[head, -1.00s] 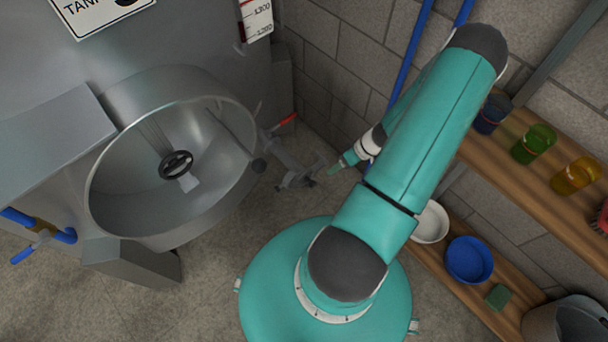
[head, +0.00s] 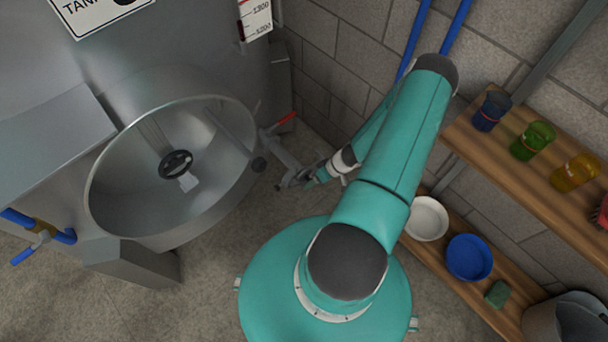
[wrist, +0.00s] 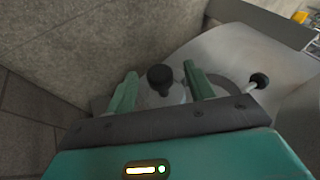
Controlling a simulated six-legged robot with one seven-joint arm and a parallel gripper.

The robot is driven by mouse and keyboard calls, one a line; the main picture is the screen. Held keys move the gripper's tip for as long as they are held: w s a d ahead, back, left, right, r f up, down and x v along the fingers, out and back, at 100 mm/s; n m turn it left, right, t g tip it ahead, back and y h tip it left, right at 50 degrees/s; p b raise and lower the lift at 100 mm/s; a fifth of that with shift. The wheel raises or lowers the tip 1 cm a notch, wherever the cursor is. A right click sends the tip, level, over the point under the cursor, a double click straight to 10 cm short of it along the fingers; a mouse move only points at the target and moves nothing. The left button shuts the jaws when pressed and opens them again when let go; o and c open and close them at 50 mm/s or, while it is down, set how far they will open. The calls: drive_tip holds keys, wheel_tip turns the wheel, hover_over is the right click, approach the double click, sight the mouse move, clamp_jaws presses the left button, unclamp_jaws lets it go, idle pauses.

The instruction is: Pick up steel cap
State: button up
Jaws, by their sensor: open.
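What looks like the steel cap (wrist: 173,99) is a pale metal disc topped by a black knob (wrist: 160,75), in the middle of the wrist view. My gripper (wrist: 160,78) is open, with one green finger on each side of the knob and visible gaps between. I cannot tell how far the fingertips are above the disc. In the head view my gripper (head: 307,183) is by the grey metal fitting (head: 289,172) right of the tank's round hatch. The cap cannot be made out clearly there.
The steel tank with its open hatch (head: 105,201) fills the left. A second black knob on a rod (wrist: 258,80) is right of my gripper. A block wall (head: 340,62) stands behind. Shelves with coloured beakers (head: 533,141) and a blue bowl (head: 468,258) are at the right.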

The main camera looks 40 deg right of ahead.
drive_tip(key=c, duration=1.1)
drive_tip(key=shift+r, duration=0.1)
